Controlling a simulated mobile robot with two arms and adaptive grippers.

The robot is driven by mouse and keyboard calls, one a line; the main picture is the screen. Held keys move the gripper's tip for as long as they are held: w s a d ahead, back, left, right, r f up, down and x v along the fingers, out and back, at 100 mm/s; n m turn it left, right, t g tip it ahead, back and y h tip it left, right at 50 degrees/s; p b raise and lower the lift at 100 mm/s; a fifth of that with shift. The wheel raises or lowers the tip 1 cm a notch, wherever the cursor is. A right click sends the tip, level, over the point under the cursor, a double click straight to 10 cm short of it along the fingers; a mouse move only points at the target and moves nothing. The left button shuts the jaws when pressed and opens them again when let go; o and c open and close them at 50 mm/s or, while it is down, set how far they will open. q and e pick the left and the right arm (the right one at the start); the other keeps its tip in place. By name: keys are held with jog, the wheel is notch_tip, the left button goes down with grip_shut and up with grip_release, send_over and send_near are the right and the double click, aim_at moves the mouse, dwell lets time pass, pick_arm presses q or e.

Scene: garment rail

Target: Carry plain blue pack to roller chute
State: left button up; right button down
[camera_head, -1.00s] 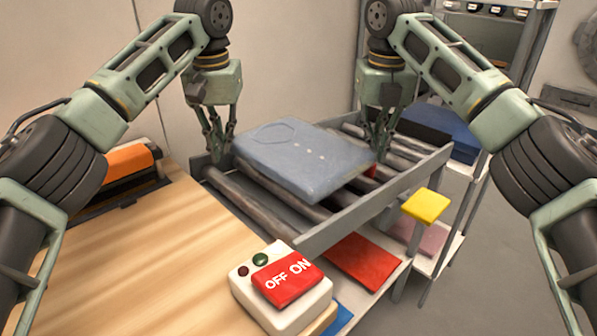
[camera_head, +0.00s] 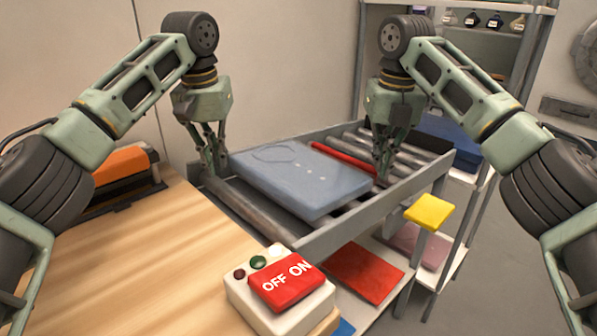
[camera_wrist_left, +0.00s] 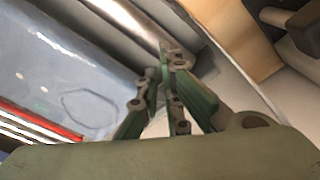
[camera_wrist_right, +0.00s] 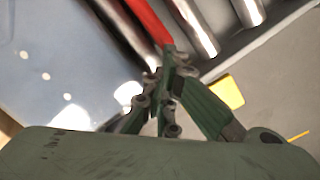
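The plain blue pack (camera_head: 300,181) lies flat over the rollers of the roller chute (camera_head: 352,216), at the chute's left part. My left gripper (camera_head: 217,170) is at the pack's left edge, and my right gripper (camera_head: 383,178) is at its right edge. Both point down with fingers drawn together. In the left wrist view the fingertips (camera_wrist_left: 160,62) are beside the pack (camera_wrist_left: 50,65). In the right wrist view the fingertips (camera_wrist_right: 160,65) are close to the pack (camera_wrist_right: 50,50). Whether either gripper touches the pack is unclear. The pack's underside is hidden.
A white switch box with a red OFF ON plate (camera_head: 287,286) stands at the front on the wooden table (camera_head: 165,265). An orange item (camera_head: 120,165) is at left. A yellow pad (camera_head: 429,211) stands right of the chute. The right part of the rollers (camera_head: 405,150) is clear.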

pick_arm(q)
jog(key=shift+o, duration=1.4)
jog(key=shift+a, duration=0.35)
pick_arm(e)
jog(key=shift+d, duration=0.35)
jog(key=c, duration=2.5)
grip_release()
pick_arm(q)
jog(key=shift+a, duration=0.1)
pick_arm(e)
jog(key=o, duration=0.5)
jog(key=shift+f, duration=0.1)
pick_arm(q)
notch_tip(320, 180, up, 8)
jog(key=shift+s, duration=0.35)
jog(key=shift+a, duration=0.1)
pick_arm(e)
jog(key=shift+o, duration=0.4)
